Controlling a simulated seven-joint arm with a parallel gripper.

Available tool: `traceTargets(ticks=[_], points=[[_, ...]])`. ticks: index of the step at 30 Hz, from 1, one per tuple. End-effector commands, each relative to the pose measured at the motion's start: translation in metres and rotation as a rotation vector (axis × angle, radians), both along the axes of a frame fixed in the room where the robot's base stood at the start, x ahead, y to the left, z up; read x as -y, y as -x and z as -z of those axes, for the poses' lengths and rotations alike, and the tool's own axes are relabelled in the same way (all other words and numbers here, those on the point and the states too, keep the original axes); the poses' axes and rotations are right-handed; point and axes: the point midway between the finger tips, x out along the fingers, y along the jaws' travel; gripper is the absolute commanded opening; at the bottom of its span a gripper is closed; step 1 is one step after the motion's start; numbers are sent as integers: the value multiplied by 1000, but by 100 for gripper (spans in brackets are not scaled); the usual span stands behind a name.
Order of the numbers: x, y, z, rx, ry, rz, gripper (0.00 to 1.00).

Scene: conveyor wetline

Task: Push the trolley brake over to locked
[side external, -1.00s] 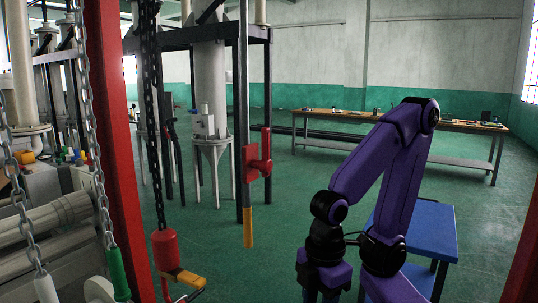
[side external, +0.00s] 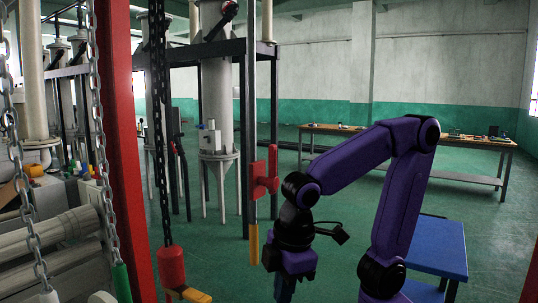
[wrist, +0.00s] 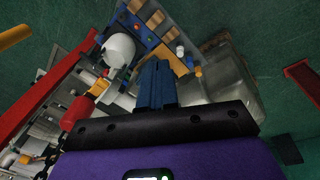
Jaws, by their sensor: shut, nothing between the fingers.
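My gripper (side external: 284,291) points down at the bottom of the side view, its tips near the frame edge. In the wrist view its dark blue fingers (wrist: 157,84) are together and hold nothing. I cannot tell for certain which part is the trolley brake. A red lever-like fitting (side external: 265,173) sits on a dark post left of my arm, with a yellow bar (side external: 254,245) below it. A red cylinder (side external: 171,267) with a yellow arm (side external: 190,296) hangs lower left, apart from my gripper. A red cylinder also shows in the wrist view (wrist: 77,112).
A red upright (side external: 125,160) and hanging chains (side external: 103,150) stand at the left, before pale rollers (side external: 50,232). A blue table (side external: 432,245) is right of my arm. A blue panel with small parts (wrist: 140,20) lies beyond my fingers in the wrist view.

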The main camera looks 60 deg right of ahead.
Motion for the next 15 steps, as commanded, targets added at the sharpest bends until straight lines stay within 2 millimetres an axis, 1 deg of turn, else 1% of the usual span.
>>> traceTargets(ticks=[1, 3, 5, 6, 8, 9, 11, 12, 14, 15], points=[[-4, -18, -17, 34, 3, 38, 0], [-5, -40, -39, 78, 15, 89, 0], [-4, -57, -59, 116, 28, 140, 0], [-2, -68, -72, 142, 36, 177, 0], [2, -83, -92, 181, 48, 234, 0], [5, -92, -105, 206, 57, 274, 0], [11, -104, -126, 244, 69, 338, 0], [16, -111, -139, 268, 77, 384, 0], [23, -120, -160, 305, 89, 454, 0], [29, -124, -173, 328, 97, 503, 0]])
